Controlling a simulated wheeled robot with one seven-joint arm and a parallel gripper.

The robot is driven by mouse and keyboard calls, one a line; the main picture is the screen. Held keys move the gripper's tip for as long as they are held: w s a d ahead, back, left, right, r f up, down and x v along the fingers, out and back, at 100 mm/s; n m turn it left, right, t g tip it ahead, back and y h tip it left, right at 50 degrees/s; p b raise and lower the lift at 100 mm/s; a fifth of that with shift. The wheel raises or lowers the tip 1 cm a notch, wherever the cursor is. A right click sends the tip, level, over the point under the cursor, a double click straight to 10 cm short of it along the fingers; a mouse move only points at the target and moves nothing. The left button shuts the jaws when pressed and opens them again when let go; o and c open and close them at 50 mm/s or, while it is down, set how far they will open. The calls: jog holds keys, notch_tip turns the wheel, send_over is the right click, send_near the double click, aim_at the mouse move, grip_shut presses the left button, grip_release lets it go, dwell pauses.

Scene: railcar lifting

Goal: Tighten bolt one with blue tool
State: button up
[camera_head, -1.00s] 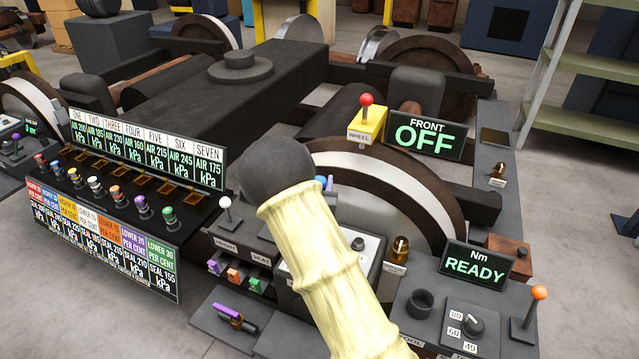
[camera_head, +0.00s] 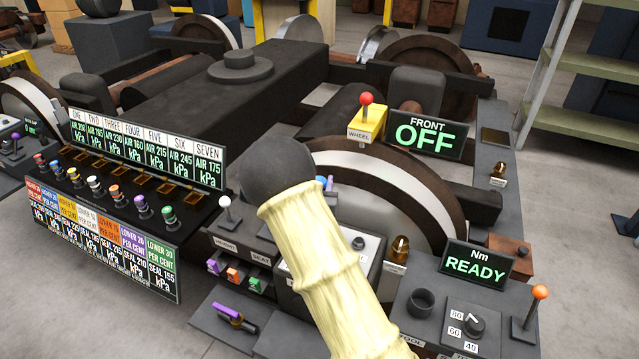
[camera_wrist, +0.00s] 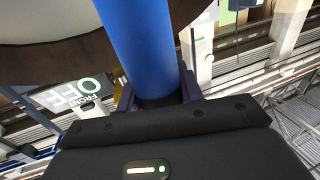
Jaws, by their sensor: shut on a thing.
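My gripper (camera_wrist: 157,92) is shut on the blue tool (camera_wrist: 137,35), whose blue shaft fills the middle of the wrist view. In the head view my arm hides the gripper; only a small blue piece (camera_head: 321,181), perhaps the tool, shows behind it. A brass bolt (camera_head: 401,244) stands on the right of the arm, before the near wheel. Another brass bolt (camera_head: 499,169) stands farther back on the right rail. Their small labels are too blurred to read, so I cannot tell which is bolt one. The torque display (camera_head: 477,263) reads "Nm READY".
A dial box (camera_head: 470,328) marked 80, 60, 40, an empty round holder (camera_head: 420,302) and an orange-knobbed lever (camera_head: 539,293) stand at front right. The front display (camera_head: 428,134) reads OFF, beside a red-knobbed lever (camera_head: 366,100). A purple-handled tool (camera_head: 236,317) lies front left.

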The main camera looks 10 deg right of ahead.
jog(key=shift+s+f+b, duration=0.1)
jog(key=shift+f+b, duration=0.65)
jog(key=shift+f, duration=0.1)
dwell(1.7)
jog(key=shift+r+p, duration=2)
jog(key=shift+r, duration=1.65)
